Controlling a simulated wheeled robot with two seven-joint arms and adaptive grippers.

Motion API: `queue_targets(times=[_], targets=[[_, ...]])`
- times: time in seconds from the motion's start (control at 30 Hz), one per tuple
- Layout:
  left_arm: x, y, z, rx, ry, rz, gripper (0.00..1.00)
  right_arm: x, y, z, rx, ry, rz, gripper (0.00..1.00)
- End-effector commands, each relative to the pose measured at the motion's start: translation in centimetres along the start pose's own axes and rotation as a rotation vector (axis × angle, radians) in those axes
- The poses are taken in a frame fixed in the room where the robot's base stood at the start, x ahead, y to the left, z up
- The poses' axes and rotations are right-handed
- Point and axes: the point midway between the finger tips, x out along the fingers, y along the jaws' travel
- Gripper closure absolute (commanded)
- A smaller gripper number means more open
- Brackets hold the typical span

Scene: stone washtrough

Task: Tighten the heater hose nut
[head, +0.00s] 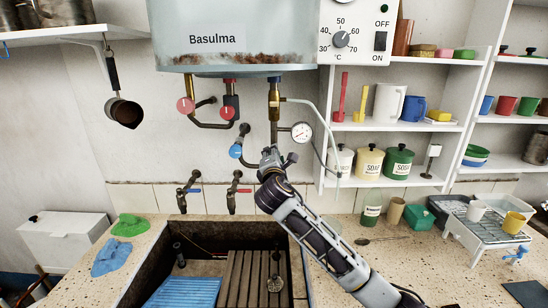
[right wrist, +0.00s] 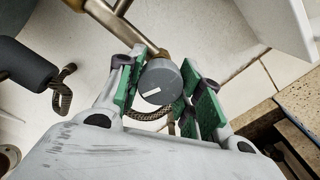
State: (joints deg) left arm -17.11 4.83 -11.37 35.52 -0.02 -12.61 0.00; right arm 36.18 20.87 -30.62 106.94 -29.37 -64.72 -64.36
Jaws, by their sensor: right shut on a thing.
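The Basulma heater (head: 235,45) hangs on the wall at the top of the head view, with brass pipes below it. In the right wrist view a round grey nut (right wrist: 160,84) with a white mark on its face sits at the end of a brass pipe (right wrist: 107,17). A braided hose (right wrist: 146,113) shows just below it. My right gripper (right wrist: 163,80) has its green-padded fingers on both sides of the nut and is shut on it. In the head view my right gripper (head: 271,160) is below the heater pipes and hides the nut. My left gripper is out of view.
A pressure gauge (head: 301,132) and a blue valve knob (head: 236,151) are close beside my right gripper. Two taps (head: 233,190) stand over the stone trough (head: 140,262). Shelves (head: 400,126) with jars and mugs are at the right.

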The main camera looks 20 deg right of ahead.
Motion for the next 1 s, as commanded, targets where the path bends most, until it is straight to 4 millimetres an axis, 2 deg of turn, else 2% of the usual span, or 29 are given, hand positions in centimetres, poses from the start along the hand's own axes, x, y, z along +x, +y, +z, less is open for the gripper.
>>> queue_targets(times=[1.0], targets=[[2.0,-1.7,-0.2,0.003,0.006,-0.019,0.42,-0.1,0.3,0.0,0.961,0.003,0.004,0.88]])
